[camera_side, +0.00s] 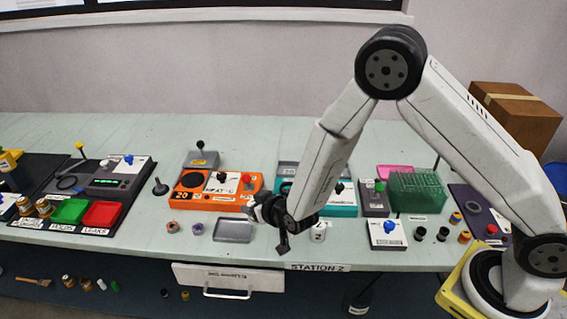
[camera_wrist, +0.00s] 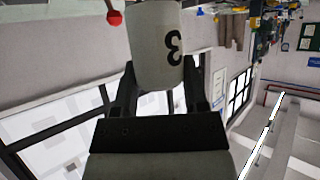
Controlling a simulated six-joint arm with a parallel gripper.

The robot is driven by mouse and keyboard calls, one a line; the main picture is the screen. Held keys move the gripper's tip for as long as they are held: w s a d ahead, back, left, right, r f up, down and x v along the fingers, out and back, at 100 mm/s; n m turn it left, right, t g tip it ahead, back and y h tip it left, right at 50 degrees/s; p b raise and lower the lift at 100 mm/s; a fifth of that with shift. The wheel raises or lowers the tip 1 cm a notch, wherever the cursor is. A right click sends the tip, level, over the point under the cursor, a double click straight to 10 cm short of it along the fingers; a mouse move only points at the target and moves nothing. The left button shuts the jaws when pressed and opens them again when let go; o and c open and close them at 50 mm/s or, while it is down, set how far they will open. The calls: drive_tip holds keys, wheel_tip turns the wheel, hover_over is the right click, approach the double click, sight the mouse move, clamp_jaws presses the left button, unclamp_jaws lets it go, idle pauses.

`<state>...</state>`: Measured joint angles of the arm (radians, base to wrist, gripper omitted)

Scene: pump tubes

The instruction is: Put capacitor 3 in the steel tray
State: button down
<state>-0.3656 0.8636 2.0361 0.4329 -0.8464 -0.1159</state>
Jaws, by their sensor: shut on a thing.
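My gripper (camera_wrist: 158,95) is shut on capacitor 3 (camera_wrist: 153,45), a pale grey cylinder with a dark "3" on its side. In the wrist view the capacitor stands between the two dark fingers and reaches past their tips. In the side view my gripper (camera_side: 262,208) is over the front middle of the bench; the capacitor is hard to make out there. The steel tray (camera_side: 234,231), a shallow grey tray, lies on the bench just below and left of my gripper. It looks empty.
A white cylinder (camera_side: 318,232) stands right of my gripper. Two small parts, orange-brown (camera_side: 172,227) and purple (camera_side: 197,229), lie left of the tray. An orange panel (camera_side: 210,200) with knobs is behind it.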

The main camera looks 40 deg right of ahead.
drive_tip(key=w+f, duration=0.2)
drive_tip(key=w, duration=0.1)
drive_tip(key=w+a+f, duration=0.1)
drive_tip(key=w+f, duration=0.2)
drive_tip(key=w+a+f, duration=0.1)
drive_tip(key=w+f, duration=0.1)
drive_tip(key=shift+w+f, duration=0.2)
drive_tip(key=shift+w, duration=0.2)
drive_tip(key=shift+w+f, duration=0.25)
drive_tip(key=shift+f, duration=1.55)
